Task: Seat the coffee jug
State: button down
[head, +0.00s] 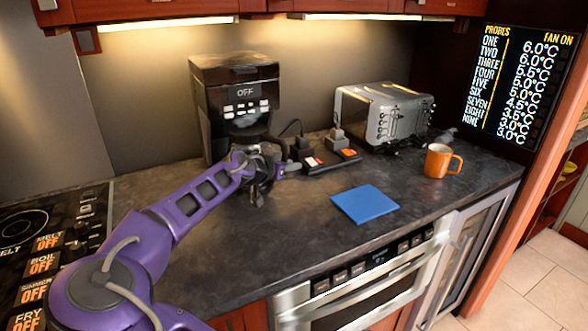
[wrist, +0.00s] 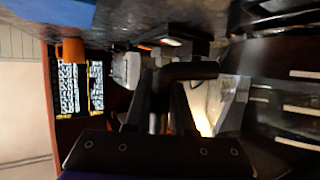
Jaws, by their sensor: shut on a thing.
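The black coffee machine (head: 235,85) stands against the back wall, with "OFF" on its front display. The dark coffee jug (head: 248,137) shows at the machine's lower front, mostly hidden behind my wrist. I cannot tell whether it sits fully in the machine. My gripper (head: 264,172) is at the machine's front, just above the counter. In the wrist view my gripper (wrist: 165,90) is shut on a dark bar, which looks like the jug's handle (wrist: 190,70). The jug's body is hard to make out there.
A blue mat (head: 365,204) lies on the dark counter (head: 290,220). A cooktop (head: 45,230) is at left; the front counter is clear.

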jog(key=w+a, duration=0.3)
jog(key=w, duration=0.4)
jog(key=shift+w+a, duration=0.15)
jog(key=shift+w, duration=0.25)
jog(key=shift+r, duration=0.15)
dwell(0.3)
jog(key=shift+b, duration=0.85)
dwell(0.6)
jog(key=shift+f+b, duration=0.5)
jog(key=shift+b, duration=0.15)
jog(key=shift+f+b, duration=0.3)
jog(key=shift+b, duration=0.8)
dwell(1.0)
jog(key=c, duration=0.7)
grip_release()
